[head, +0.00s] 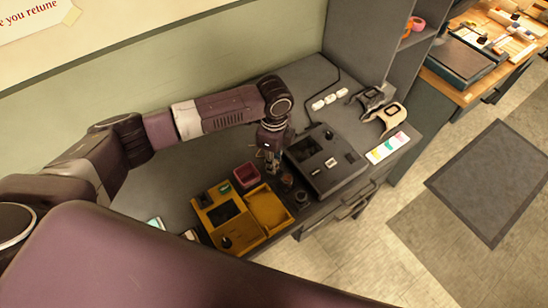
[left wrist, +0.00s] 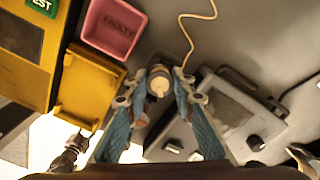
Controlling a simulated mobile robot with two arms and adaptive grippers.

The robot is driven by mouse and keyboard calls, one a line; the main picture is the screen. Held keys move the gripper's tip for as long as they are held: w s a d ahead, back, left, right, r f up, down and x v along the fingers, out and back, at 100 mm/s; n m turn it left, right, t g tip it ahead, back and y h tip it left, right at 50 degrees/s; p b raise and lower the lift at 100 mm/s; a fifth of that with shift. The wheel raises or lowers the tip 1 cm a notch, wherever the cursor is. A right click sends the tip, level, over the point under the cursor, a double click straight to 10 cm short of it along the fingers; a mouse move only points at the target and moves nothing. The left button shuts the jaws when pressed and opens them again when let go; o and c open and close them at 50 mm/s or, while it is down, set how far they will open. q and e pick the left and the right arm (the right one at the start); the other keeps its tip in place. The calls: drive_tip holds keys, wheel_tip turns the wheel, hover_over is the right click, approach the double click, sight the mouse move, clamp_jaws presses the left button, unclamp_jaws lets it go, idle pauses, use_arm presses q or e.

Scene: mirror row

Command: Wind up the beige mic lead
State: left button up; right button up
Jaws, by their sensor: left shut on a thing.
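The beige mic lead (left wrist: 213,40) is a thin cord on the grey worktop in the left wrist view. It curves in a loop near the top and runs down to my left gripper (left wrist: 158,84). The gripper's two blue fingers are shut on the lead's end, a short cream and brown round plug (left wrist: 158,76). In the head view my left gripper (head: 271,158) points down over the worktop, between the pink bin and the dark box. The lead is too small to make out there.
A pink bin marked FAULTY (left wrist: 114,28) and a yellow tester with a tray (head: 222,222) stand left of the gripper. A dark box (head: 340,178) stands close on its right. A white socket strip (head: 330,100) lies behind. The worktop's front edge is close.

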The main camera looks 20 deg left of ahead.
use_arm(q)
drive_tip(key=m, duration=0.4)
drive_tip(key=shift+r+p, duration=0.1)
drive_tip(key=shift+p, duration=0.2)
drive_tip(key=m, duration=0.3)
drive_tip(key=o, duration=1.1)
drive_tip(key=shift+o, duration=0.3)
drive_tip(key=shift+o, duration=0.7)
